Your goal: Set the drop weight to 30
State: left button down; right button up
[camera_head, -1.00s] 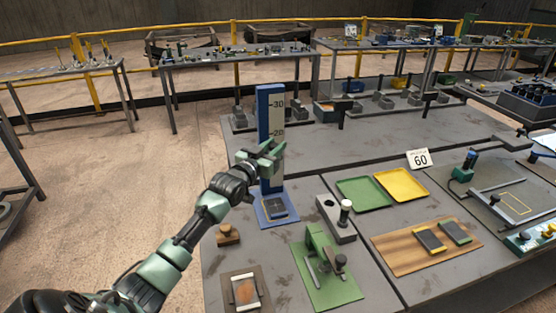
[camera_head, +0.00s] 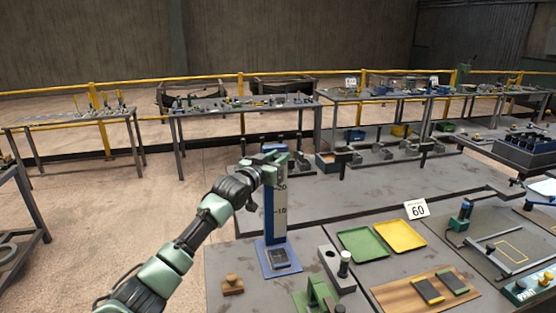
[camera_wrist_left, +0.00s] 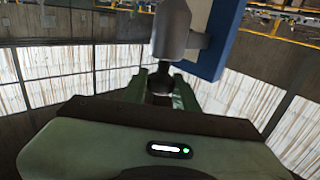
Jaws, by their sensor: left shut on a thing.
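The drop-weight stand is a blue post with a pale scale (camera_head: 281,197) on a blue base (camera_head: 279,256) at the table's left side. The 20 and 10 marks show; the 30 mark is hidden behind my left gripper (camera_head: 272,159), which is high at the post's upper end. In the left wrist view a grey rounded weight (camera_wrist_left: 172,35) sits beside the blue post (camera_wrist_left: 222,40), joined to it by a short bracket. My left gripper (camera_wrist_left: 160,88) is shut on a dark knob of the weight. The weight's exact height against the scale cannot be read. My right gripper is not in view.
A wooden stamp (camera_head: 232,285), a grey block with a white-topped peg (camera_head: 338,270) and a green fixture (camera_head: 318,298) stand near the base. Green (camera_head: 364,244) and yellow (camera_head: 400,235) trays and a "60" card (camera_head: 417,209) lie to the right.

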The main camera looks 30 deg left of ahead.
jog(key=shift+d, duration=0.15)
pick_arm(q)
jog(key=c, duration=1.1)
grip_release()
jog(key=shift+f, duration=0.1)
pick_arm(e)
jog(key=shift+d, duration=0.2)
pick_arm(q)
jog(key=shift+s, duration=0.1)
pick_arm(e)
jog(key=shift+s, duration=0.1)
pick_arm(q)
jog(key=shift+s+f, duration=0.15)
jog(key=shift+s, duration=0.1)
jog(key=s+b, duration=0.1)
jog(key=s, duration=0.1)
jog(key=s+b, duration=0.1)
jog(key=s, duration=0.1)
jog(key=s+b, duration=0.1)
jog(key=s, duration=0.2)
jog(key=shift+d, duration=0.3)
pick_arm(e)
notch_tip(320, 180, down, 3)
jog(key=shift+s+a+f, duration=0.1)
